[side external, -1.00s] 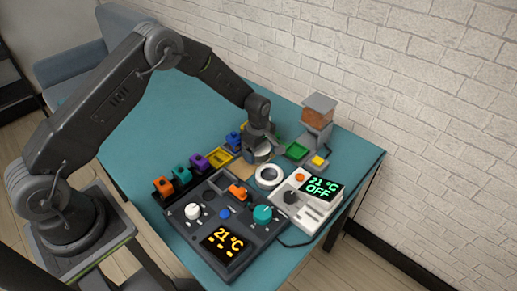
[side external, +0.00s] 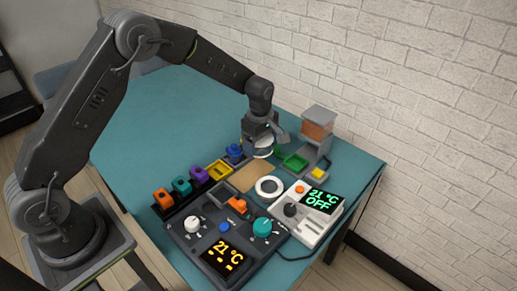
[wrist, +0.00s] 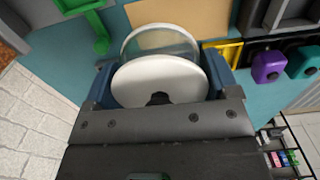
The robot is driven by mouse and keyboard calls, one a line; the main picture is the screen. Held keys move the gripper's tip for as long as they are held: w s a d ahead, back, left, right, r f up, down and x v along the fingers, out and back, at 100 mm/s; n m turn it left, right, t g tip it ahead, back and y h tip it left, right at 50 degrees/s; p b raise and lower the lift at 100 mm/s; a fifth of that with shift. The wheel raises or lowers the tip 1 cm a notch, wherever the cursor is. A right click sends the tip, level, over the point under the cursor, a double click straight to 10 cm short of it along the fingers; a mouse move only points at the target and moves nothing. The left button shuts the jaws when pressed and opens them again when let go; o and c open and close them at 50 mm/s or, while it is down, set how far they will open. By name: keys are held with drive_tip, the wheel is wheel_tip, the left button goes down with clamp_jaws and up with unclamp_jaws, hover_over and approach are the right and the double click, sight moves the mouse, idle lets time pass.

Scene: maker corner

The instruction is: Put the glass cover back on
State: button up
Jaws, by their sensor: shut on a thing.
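My gripper (side external: 261,146) is shut on the glass cover (side external: 264,152) and holds it above the back of the blue-green table. In the wrist view, my gripper's blue fingers (wrist: 160,80) sit on either side of the cover. There the cover shows a white disc (wrist: 160,79) with a dark knob and a clear round glass rim (wrist: 160,42) beyond it. A white ring-shaped piece with a dark centre (side external: 269,187) lies on the table in front of the held cover, apart from it. The cover's far side is hidden.
A tan board (side external: 253,178) lies just in front of my gripper. A dark control panel (side external: 224,232) and white OFF panel (side external: 307,213) stand in front. Coloured blocks (side external: 199,175) line the left. A green tray (side external: 295,162) and orange-filled hopper (side external: 318,127) stand right.

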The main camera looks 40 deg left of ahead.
drive_tip(key=s+d+m, duration=0.2)
drive_tip(key=s+d, duration=0.3)
drive_tip(key=d, duration=0.3)
drive_tip(key=shift+w+f, duration=0.15)
drive_tip(key=shift+f, duration=1.4)
drive_tip(key=shift+w+f, duration=0.1)
drive_tip(key=shift+f, duration=1.4)
drive_tip(key=shift+f, duration=0.15)
drive_tip(key=o, duration=0.8)
wheel_tip(320, 180, up, 7)
idle(0.4)
